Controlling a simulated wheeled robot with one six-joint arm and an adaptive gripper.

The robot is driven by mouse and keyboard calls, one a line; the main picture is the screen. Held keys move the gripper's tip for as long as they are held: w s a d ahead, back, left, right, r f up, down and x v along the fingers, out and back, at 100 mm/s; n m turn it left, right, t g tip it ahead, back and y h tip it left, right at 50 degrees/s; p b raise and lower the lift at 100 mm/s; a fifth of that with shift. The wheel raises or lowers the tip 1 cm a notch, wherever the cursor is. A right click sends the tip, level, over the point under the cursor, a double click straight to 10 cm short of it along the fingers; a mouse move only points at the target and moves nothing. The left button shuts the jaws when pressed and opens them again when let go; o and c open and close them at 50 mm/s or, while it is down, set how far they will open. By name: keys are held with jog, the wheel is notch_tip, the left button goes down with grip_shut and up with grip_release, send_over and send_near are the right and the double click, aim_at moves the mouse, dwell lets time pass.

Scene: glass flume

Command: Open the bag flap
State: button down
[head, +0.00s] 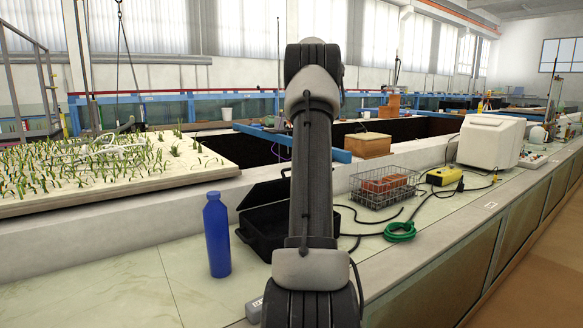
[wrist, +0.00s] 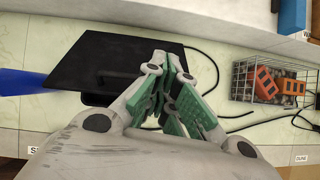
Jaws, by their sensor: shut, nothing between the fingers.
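The black bag (head: 258,224) lies on the pale bench top, partly hidden behind my arm in the head view. Its flap (head: 264,191) looks raised at the back, tilted up from the dark body. In the wrist view a broad dark panel of the bag (wrist: 110,62) spreads left of and behind my fingers. My gripper (wrist: 172,60) is shut and empty, its green-padded fingers together over the bag's right part. I cannot tell whether the fingers touch it. The head view does not show my gripper.
A blue bottle (head: 217,235) stands close left of the bag. A wire basket (head: 384,187) with orange bricks is to the right, near a green cable coil (head: 399,232) and a yellow device (head: 444,176). Black cables lie beside the bag. The front-left bench is clear.

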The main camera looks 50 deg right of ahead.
jog(key=s+a+f+m+t+y, duration=0.1)
jog(key=s+f+m+y, duration=0.15)
jog(key=s+f, duration=0.7)
jog(key=s+a+f+m+y, duration=0.1)
jog(key=s+f+y, duration=0.3)
jog(key=f, duration=1)
jog(key=s+a+f+t, duration=0.3)
jog(key=a+f+t, duration=0.3)
jog(key=a, duration=0.5)
jog(key=w+d+r+n+t+h, duration=0.1)
jog(key=w+r+n+t+h, duration=0.1)
jog(key=w+r+h, duration=0.2)
jog(key=w+d+r+n+t+h, duration=0.2)
jog(key=w+r+n+t+h, duration=0.1)
jog(key=w, duration=0.6)
jog(key=shift+w+d+r+h, duration=0.15)
jog(key=shift+w+r+h, duration=0.25)
jog(key=shift+h, duration=0.45)
